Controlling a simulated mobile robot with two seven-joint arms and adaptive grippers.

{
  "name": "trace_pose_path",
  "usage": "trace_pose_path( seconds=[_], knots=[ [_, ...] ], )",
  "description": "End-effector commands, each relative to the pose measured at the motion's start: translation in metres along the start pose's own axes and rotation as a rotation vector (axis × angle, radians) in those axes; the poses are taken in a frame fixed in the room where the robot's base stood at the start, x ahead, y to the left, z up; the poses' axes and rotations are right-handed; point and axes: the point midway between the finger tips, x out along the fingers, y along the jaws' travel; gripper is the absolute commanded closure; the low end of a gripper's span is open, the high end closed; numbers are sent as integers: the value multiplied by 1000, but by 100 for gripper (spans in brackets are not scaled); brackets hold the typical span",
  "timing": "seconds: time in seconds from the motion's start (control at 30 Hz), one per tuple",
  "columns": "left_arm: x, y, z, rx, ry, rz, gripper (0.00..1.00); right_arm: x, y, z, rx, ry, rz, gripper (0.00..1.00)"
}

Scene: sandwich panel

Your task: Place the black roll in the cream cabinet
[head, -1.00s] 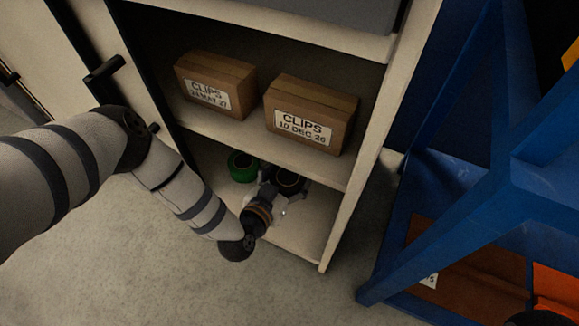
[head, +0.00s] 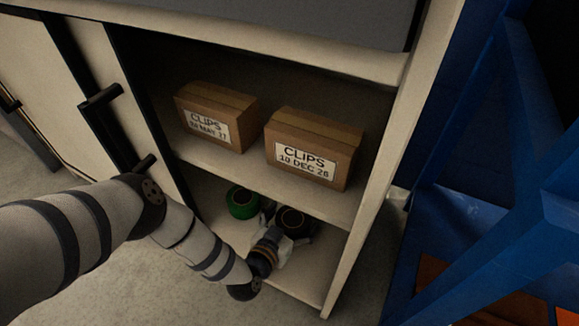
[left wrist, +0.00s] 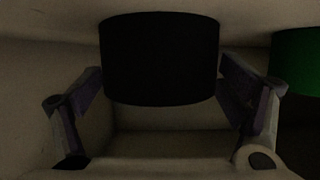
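The black roll (head: 293,221) is inside the cream cabinet (head: 346,240), in the lower compartment, upright at or very near the bottom board. I cannot tell whether it bears on the board. My left gripper (head: 286,232) reaches in from the front with one finger on each side of the roll. In the left wrist view the black roll (left wrist: 160,60) fills the space between the fingertips, with no clear gap on either side. The roll hides the far ends of the fingers. My right gripper is not in view.
A green roll (head: 242,203) stands just left of the black roll. Two cardboard boxes marked CLIPS (head: 217,118) (head: 313,150) sit on the shelf above. A black door handle (head: 104,110) is at left. A blue frame (head: 480,215) stands to the right of the cabinet.

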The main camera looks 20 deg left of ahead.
Motion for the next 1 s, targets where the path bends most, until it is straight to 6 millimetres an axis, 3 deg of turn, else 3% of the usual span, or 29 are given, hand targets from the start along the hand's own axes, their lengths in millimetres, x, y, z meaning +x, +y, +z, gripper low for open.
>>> trace_pose_path(
  seconds=[0.37,0.7,0.83,1.0],
  knots=[
    [-2,-1,-6,-3,1,-2,7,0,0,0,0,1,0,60],
    [-92,0,-11,-1,2,1,7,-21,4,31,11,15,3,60],
    [-114,0,-9,-2,2,0,7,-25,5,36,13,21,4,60],
    [-123,0,-6,-1,1,0,7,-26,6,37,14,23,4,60]
  ],
)
